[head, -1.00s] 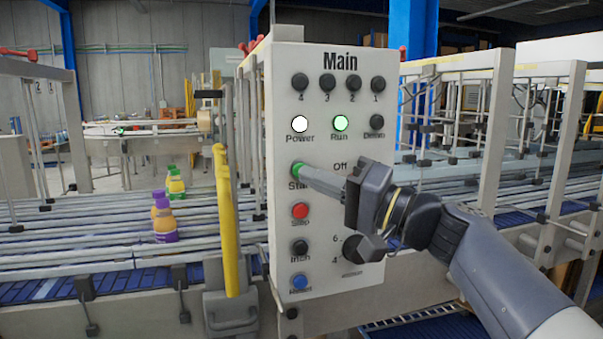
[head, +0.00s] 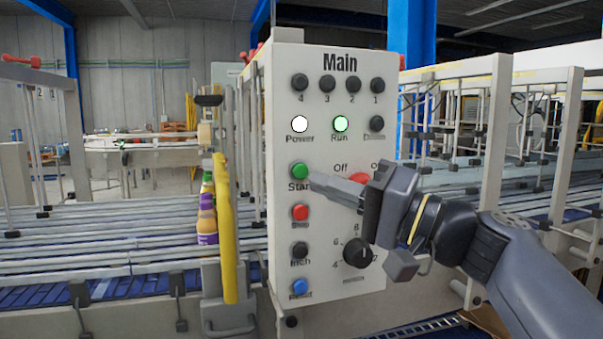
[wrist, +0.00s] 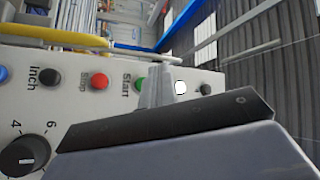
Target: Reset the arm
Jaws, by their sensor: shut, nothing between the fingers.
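My gripper (head: 316,181) is shut and empty, in front of the white "Main" control panel (head: 346,92). Its tip is just right of the green Start button (head: 299,170), over the edge of the Start label, and appears clear of the button. In the wrist view the shut fingers (wrist: 158,86) point at the panel beside the green Start button (wrist: 139,83). The Run lamp (head: 340,124) glows green and the Power lamp (head: 300,124) is lit white. My gripper partly covers a red control (head: 360,178) between the Off and On labels.
Below Start are the red Stop button (head: 300,212), black Inch button (head: 299,250), blue Reset button (head: 299,287) and black dial (head: 357,252). A yellow rail (head: 227,235) stands left of the panel. Bottles (head: 207,216) are on the conveyor (head: 110,256) behind it.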

